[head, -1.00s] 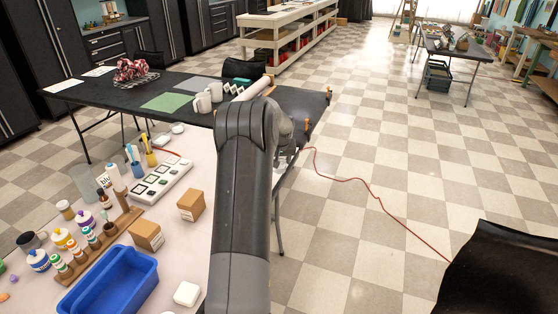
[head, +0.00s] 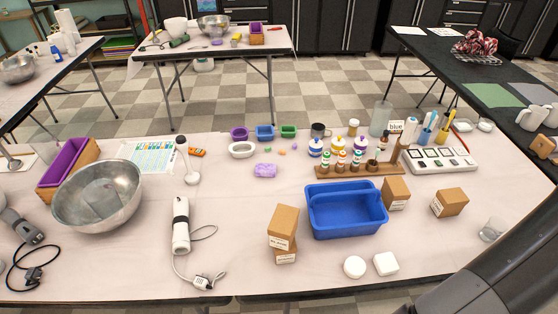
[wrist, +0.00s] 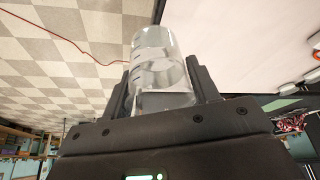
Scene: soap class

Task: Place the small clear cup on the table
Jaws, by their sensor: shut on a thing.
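In the wrist view my gripper (wrist: 162,88) is shut on a small clear cup (wrist: 153,52), which sits between the two fingers. The fingers are on either side of its lower part. The table's pale top (wrist: 245,40) shows to the right of the cup, and checkered floor shows to its left. In the head view my gripper is out of sight; only my dark arm crosses the lower right corner. A clear cup (head: 493,229) shows near the right end of the table (head: 130,262); I cannot tell whether it is the held one.
A metal bowl (head: 97,222) stands at left. Bare tabletop lies around the front right.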

